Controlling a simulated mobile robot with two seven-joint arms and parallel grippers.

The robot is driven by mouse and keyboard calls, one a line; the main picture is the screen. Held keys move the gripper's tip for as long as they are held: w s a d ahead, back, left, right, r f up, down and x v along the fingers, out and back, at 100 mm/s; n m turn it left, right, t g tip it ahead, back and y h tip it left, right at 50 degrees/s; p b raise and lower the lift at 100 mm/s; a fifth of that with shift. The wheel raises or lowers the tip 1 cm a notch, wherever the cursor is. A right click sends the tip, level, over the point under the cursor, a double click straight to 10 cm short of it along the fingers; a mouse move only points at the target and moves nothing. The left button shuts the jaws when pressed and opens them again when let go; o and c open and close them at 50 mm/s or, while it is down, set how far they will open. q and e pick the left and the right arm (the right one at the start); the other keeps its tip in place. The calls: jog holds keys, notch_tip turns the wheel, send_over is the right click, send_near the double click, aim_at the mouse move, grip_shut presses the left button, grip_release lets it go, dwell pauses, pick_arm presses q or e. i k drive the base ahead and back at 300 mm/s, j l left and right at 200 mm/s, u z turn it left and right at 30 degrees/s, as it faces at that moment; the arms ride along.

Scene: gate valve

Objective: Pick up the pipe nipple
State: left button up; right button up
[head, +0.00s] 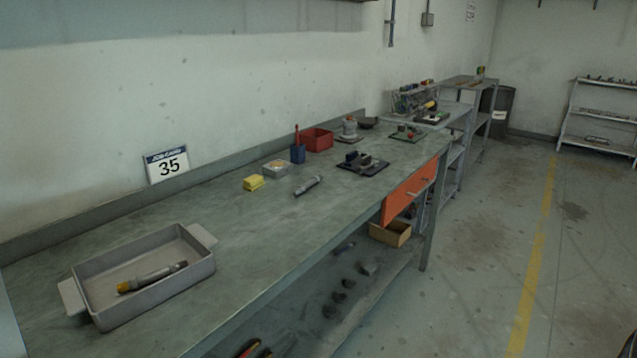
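A short grey metal rod (308,185), which looks like the pipe nipple, lies on its side on the workbench near its middle. A grey tray (189,295) with two end handles stands at the near left of the bench. In it lies a longer grey rod-shaped piece (155,276) with a yellow-orange end and a dark end; I cannot tell exactly what it is. Neither of my grippers is in view.
A yellow block (253,183), a small light box (275,168), a blue holder (298,153) and a red bin (317,139) stand behind the rod. A dark mat (363,167) with parts lies right of it. An orange drawer (409,192) hangs at the front. Bench surface between tray and rod is clear.

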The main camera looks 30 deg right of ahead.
aim_at(301, 189)
jog(key=z, duration=1)
